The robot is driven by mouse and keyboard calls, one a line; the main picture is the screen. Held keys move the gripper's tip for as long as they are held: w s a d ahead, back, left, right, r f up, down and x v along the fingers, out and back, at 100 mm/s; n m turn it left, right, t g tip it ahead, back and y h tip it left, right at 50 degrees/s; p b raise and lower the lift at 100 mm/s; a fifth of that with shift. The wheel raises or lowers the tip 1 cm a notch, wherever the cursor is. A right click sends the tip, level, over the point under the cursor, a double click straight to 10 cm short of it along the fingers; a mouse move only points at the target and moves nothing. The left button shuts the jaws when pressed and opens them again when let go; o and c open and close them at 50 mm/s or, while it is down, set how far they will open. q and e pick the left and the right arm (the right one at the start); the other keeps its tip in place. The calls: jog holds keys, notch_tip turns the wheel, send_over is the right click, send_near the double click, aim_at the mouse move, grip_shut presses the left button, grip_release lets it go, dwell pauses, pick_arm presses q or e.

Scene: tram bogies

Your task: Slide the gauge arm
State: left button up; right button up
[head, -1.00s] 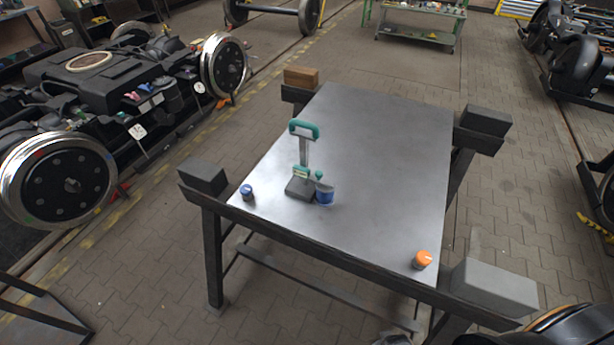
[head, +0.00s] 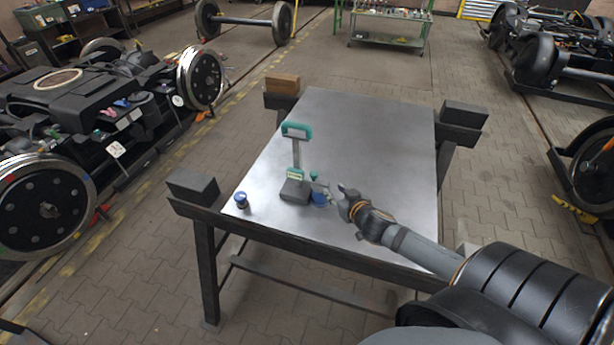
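A gauge stands on the steel table (head: 385,130), towards its near left. It has a dark block base (head: 294,191), a grey upright post (head: 296,155) and a teal handle-shaped top (head: 297,129). A green and cream slider piece (head: 295,174) sits low on the post, with a small teal knob (head: 314,175) beside it. A blue round thing (head: 319,199) is right of the base, partly covered by my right gripper (head: 324,187). That gripper reaches in from the right, close to the knob and blue thing. Its fingers are too small to read. My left gripper is out of view.
A small blue-topped item (head: 241,200) stands near the table's left corner. Dark blocks (head: 193,186) and a brown block (head: 282,84) sit at the frame's corners. A bogie (head: 90,110) stands at left.

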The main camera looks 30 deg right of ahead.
aim_at(314, 174)
jog(key=shift+t+y, duration=0.4)
jog(key=shift+y, duration=0.1)
jog(key=w+b, duration=0.1)
jog(key=w, duration=0.2)
jog(key=w+f+b, duration=0.1)
jog(key=w, duration=0.2)
jog(key=w+b, duration=0.1)
jog(key=w, duration=0.3)
jog(key=shift+a+f, duration=0.2)
jog(key=shift+a, duration=0.1)
jog(key=shift+w+f, duration=0.25)
jog(key=shift+w, duration=0.3)
grip_shut()
